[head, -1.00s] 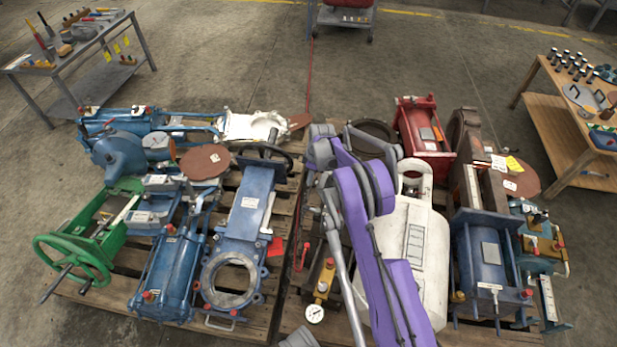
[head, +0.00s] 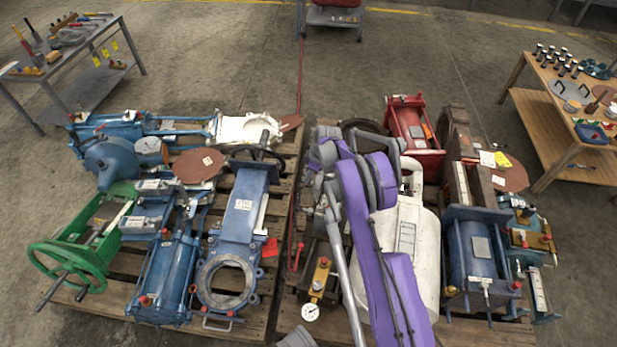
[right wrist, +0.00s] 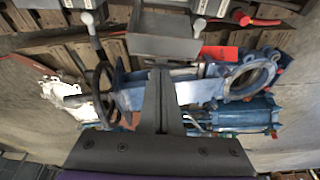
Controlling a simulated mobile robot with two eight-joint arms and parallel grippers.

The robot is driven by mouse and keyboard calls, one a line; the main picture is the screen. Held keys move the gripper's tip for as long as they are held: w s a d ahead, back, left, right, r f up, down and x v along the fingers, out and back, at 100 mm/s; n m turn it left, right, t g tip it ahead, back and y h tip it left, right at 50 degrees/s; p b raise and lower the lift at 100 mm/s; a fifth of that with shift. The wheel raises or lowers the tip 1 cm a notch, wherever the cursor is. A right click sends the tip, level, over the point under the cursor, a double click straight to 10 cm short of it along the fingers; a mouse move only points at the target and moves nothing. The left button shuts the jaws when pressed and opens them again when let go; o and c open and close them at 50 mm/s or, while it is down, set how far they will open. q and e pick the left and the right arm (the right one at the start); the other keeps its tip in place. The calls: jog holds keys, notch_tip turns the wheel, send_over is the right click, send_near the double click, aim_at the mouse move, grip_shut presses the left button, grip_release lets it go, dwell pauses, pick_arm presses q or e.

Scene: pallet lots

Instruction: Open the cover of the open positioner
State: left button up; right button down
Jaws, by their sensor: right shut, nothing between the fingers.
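In the right wrist view a grey open-topped box (right wrist: 165,38) with a sloping plate-like front lies just beyond my right fingertips; I take it for the open positioner, but cannot be sure. Its cover cannot be told apart clearly. My right gripper (right wrist: 160,72) is shut and empty, its fingers close together and pointing at the box's lower edge. Whether they touch it is unclear. In the head view my purple and grey right arm hides most of that spot, at the left side of the right pallet. My left gripper is not in view.
The left pallet holds a blue gate valve (head: 240,215), a green handwheel unit (head: 75,260) and a white valve (head: 245,127). On the right pallet stand a white housing (head: 410,245), a gauge (head: 310,312) and a blue cylinder (head: 480,255). Tables stand left and right.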

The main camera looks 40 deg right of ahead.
aim_at(316, 185)
jog(key=shift+r, duration=0.6)
jog(key=p+v, duration=0.2)
jog(key=v, duration=0.8)
jog(key=shift+r+p, duration=0.35)
jog(key=shift+p, duration=0.05)
jog(key=shift+s, duration=0.1)
